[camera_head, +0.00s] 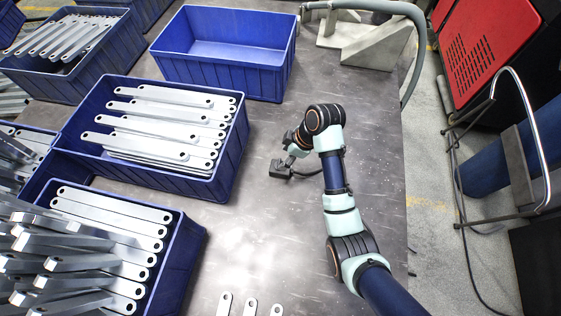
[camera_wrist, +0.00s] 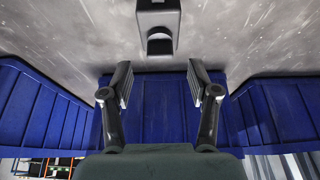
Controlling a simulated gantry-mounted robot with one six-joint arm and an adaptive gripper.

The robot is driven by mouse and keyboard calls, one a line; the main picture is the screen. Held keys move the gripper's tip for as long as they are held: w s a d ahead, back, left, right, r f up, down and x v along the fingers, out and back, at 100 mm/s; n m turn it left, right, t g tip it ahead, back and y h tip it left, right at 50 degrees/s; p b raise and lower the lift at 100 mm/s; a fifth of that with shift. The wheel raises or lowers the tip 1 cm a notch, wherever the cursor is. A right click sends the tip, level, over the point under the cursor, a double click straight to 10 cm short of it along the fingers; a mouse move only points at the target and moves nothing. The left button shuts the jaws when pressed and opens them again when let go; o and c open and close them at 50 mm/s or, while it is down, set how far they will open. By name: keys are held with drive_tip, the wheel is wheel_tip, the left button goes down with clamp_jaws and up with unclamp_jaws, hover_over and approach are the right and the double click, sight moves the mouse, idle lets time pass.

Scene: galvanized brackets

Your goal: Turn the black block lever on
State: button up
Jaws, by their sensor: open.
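The black block (camera_wrist: 158,14) is at the top middle of the wrist view, with a short rounded piece (camera_wrist: 160,46) at its lower side that appears to be the lever. Its setting cannot be told. In the head view the small dark block (camera_head: 280,169) sits on the grey table, right of the bins, with a cable running from it. My gripper (camera_wrist: 159,78) is open and empty. Its two fingers point toward the block, apart from each other, with the rounded piece roughly centred between and beyond them. In the head view my arm partly hides the gripper beside the block.
Blue bins with metal brackets (camera_head: 232,170) stand left of the block. An empty blue bin (camera_head: 275,85) is behind it. A few loose brackets (camera_head: 224,303) lie at the table's front. The grey table (camera_head: 265,215) is clear around the block. A grey hose (camera_head: 412,60) curves at the back right.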

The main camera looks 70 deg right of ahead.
sight(280, 162)
drive_tip(key=b+x, duration=0.1)
drive_tip(key=x, duration=0.3)
drive_tip(key=shift+w+f, duration=0.1)
drive_tip(key=shift+f, duration=0.15)
drive_tip(key=shift+r, duration=0.1)
clamp_jaws()
